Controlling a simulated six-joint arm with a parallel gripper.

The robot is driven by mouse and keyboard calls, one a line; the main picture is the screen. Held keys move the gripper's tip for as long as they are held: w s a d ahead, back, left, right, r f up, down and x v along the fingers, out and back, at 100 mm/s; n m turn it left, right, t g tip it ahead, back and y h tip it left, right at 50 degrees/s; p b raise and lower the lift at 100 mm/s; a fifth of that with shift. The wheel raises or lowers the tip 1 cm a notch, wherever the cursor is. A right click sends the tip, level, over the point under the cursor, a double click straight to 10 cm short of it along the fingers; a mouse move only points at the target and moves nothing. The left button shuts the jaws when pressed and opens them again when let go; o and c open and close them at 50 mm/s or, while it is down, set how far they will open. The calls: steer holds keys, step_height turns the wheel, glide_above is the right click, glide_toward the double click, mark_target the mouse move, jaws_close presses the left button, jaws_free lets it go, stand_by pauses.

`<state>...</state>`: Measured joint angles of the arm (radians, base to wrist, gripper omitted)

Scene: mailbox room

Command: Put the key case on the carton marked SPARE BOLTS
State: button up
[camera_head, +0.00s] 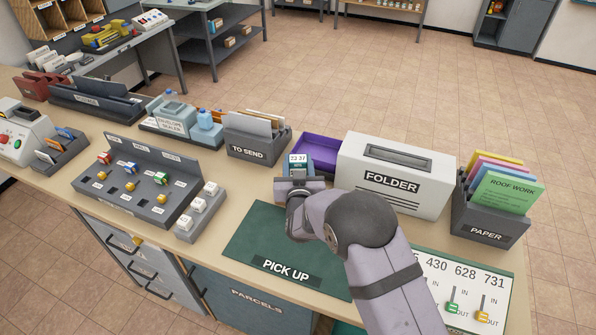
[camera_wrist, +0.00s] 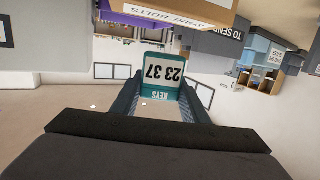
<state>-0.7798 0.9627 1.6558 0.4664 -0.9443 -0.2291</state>
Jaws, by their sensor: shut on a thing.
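My gripper (camera_head: 298,178) is shut on the key case (camera_head: 298,160), a small teal case with a white panel reading 23 37. In the wrist view the key case (camera_wrist: 162,76) stands between the two fingers, its KEYS lettering upside down in the picture. My gripper (camera_wrist: 162,98) holds it in front of the purple tray and the TO SEND holder. The carton marked SPARE BOLTS (camera_wrist: 205,10) shows upside down at the top of the wrist view, apart from the key case in the picture. I cannot make out this carton in the head view.
The white FOLDER machine (camera_head: 395,178) stands to the right, with a purple tray (camera_head: 327,148) at its left side. The TO SEND holder (camera_head: 257,146) is to the left. The PAPER holder (camera_head: 488,222) is far right. The green PICK UP mat (camera_head: 260,245) is bare in front.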

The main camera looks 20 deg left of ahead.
steer(key=shift+f+p, duration=0.6)
steer(key=shift+f, duration=1.4)
steer(key=shift+f, duration=0.15)
steer(key=o, duration=1.1)
steer(key=shift+r, duration=0.2)
steer(key=shift+s+d+f, duration=0.1)
steer(key=shift+s, duration=0.15)
steer(key=b+v, duration=0.3)
steer(key=v, duration=0.8)
steer(key=shift+s+d, duration=0.15)
steer(key=shift+s, duration=0.1)
